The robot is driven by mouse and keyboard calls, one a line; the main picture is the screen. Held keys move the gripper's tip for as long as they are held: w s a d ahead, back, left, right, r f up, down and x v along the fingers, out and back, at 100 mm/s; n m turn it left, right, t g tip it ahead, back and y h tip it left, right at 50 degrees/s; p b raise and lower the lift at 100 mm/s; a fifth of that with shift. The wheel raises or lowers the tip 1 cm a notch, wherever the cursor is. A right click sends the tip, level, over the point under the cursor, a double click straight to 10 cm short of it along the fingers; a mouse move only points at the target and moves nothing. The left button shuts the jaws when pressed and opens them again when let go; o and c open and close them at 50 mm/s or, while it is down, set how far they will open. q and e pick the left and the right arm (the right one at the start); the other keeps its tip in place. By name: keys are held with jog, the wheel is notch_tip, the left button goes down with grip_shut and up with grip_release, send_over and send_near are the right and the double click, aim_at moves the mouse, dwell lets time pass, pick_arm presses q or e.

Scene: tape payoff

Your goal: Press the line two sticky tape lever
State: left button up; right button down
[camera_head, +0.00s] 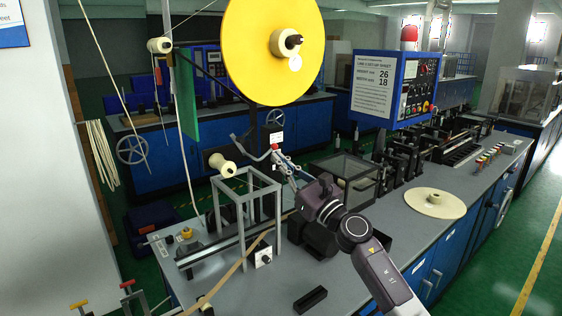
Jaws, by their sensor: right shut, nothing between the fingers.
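A large yellow tape reel (255,50) hangs at the top centre on a pale hub. Below it is a bent grey lever (248,149), and a small red knob (275,147) shows just to its right. A small white plate with a dark centre (274,134) sits just above. My right arm reaches in from the lower right. My right gripper (284,167) is shut and empty, with its fingertips close beside the red knob. I cannot tell whether they touch it. My left gripper is not in view.
A grey metal frame (243,205) stands on the grey bench left of my right arm. A blue control box (392,85) is at the upper right. A flat cream reel (434,203) and a black block (310,299) lie on the bench. Green floor shows at right.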

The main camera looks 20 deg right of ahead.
aim_at(274, 145)
jog(key=shift+r+n+b, duration=0.15)
jog(key=shift+n+b, duration=0.35)
jog(key=shift+r+n+y+b, duration=0.1)
jog(key=shift+n+y+b, duration=0.2)
jog(key=shift+y, duration=0.1)
jog(key=r+n+g+y+b, duration=0.1)
jog(key=n+b, duration=0.2)
jog(key=n+g+y+b, duration=0.1)
jog(key=n+b, duration=0.1)
jog(key=n, duration=0.1)
jog(key=r+n+g+y+b, duration=0.1)
jog(key=n+b, duration=0.2)
jog(key=shift+s+a+r+b, duration=0.2)
jog(key=shift+a+r+b, duration=0.1)
jog(key=shift+r+b, duration=0.05)
jog(key=n, duration=0.1)
jog(key=r+n+g+b, duration=0.1)
jog(key=shift+s+a+n+b, duration=0.1)
jog(key=shift+a+n+b, duration=0.2)
jog(key=shift+a+n, duration=0.1)
jog(key=shift+s+a+r+n+g+b, duration=0.1)
jog(key=shift+a+r+n+g+b, duration=0.1)
jog(key=shift+n+g, duration=0.35)
jog(key=shift+s+a+r+n+g+b, duration=0.1)
jog(key=shift+a+r+n+g+b, duration=0.15)
jog(key=shift+n, duration=0.5)
jog(key=shift+d, duration=0.15)
